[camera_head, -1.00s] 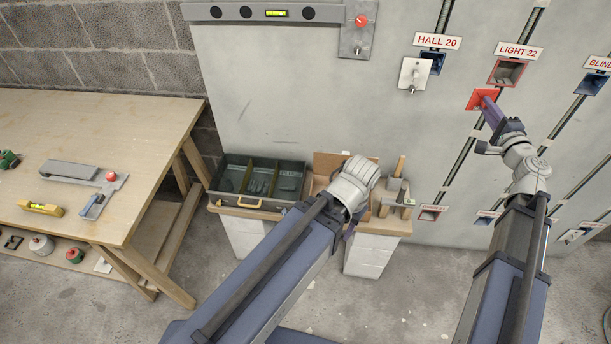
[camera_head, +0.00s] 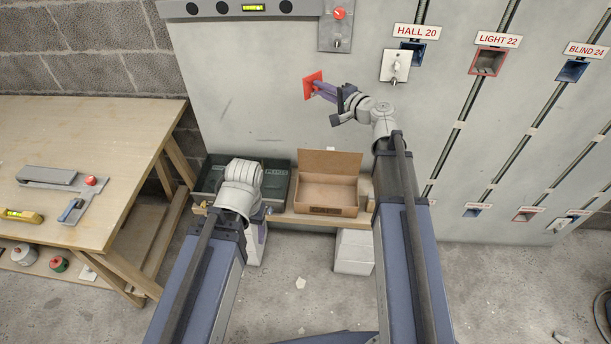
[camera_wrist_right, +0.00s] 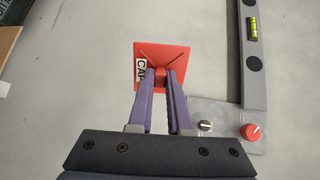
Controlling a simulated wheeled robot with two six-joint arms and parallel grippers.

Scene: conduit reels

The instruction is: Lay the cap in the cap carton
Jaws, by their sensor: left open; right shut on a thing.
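The cap is a red square plate (camera_head: 313,85) with a white label reading "CAP" in part. It also shows in the right wrist view (camera_wrist_right: 171,56), where my right gripper (camera_wrist_right: 161,76) is shut on its middle. In the head view my right gripper (camera_head: 326,91) holds the cap in front of the grey wall, above the carton. The cap carton (camera_head: 332,211) is an open brown cardboard box with its lid raised at the back. Its inside looks empty. My left gripper (camera_head: 262,213) is open, low to the left of the carton, its fingers mostly hidden by its wrist.
A dark divided tray (camera_head: 276,162) stands left of the carton on a wooden shelf (camera_head: 287,217). A workbench (camera_head: 80,150) with tools is at the left. Labelled wall boxes, such as the open red-rimmed box (camera_head: 487,62), and a switch plate (camera_head: 395,66) are on the right.

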